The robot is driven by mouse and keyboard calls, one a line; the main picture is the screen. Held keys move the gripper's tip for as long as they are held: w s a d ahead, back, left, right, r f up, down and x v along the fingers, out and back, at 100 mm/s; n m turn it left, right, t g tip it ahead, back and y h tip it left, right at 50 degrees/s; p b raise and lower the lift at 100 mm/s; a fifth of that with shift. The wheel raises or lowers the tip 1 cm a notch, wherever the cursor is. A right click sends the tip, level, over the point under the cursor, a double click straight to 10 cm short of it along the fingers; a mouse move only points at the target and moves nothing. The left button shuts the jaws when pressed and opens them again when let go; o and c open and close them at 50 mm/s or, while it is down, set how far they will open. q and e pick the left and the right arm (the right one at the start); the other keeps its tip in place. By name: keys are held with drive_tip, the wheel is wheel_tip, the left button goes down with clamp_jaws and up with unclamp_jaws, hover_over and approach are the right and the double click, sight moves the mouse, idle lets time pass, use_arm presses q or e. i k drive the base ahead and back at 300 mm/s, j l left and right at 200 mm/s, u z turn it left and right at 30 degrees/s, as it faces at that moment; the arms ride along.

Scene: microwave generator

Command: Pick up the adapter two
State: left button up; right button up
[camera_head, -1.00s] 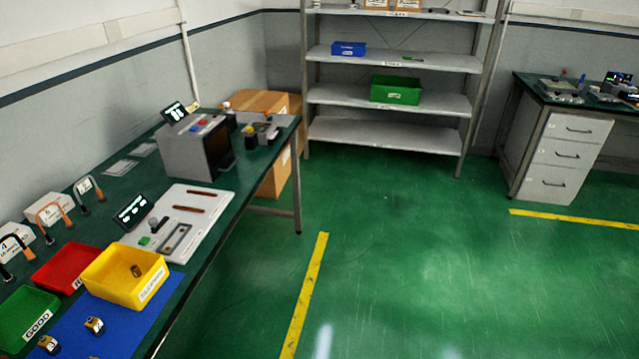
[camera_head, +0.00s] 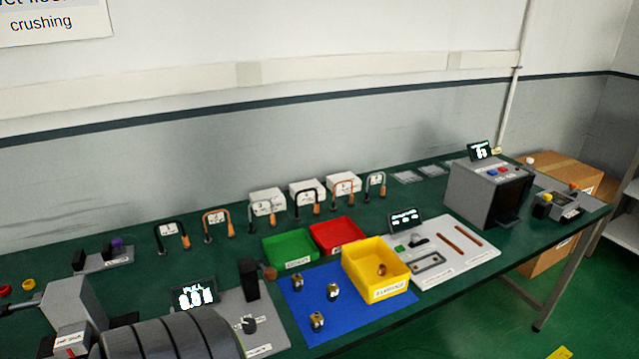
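Three small brass-and-dark adapters stand on the blue mat (camera_head: 358,312): a left one (camera_head: 296,284), a right one (camera_head: 333,290) and a front one (camera_head: 317,320). Another small brass piece (camera_head: 381,269) lies inside the yellow bin (camera_head: 376,290). The marks on the adapters are too small to read, so I cannot tell which is adapter two. Neither of my grippers is in view.
A green bin (camera_head: 291,247) and a red bin (camera_head: 337,236) stand behind the mat. A light panel (camera_head: 470,257) and a grey box-shaped machine (camera_head: 480,196) are to the right. A ribbed grey cylinder (camera_head: 170,338) fills the lower left. Green floor lies beyond the table's front edge.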

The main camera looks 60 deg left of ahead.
sight(333, 289)
drive_tip(key=u, duration=1.65)
drive_tip(key=i+l+u, duration=0.1)
drive_tip(key=l+u, duration=0.15)
drive_tip(key=u, duration=0.2)
drive_tip(key=l+u, duration=0.25)
drive_tip(key=u, duration=0.2)
drive_tip(key=i+l, duration=0.05)
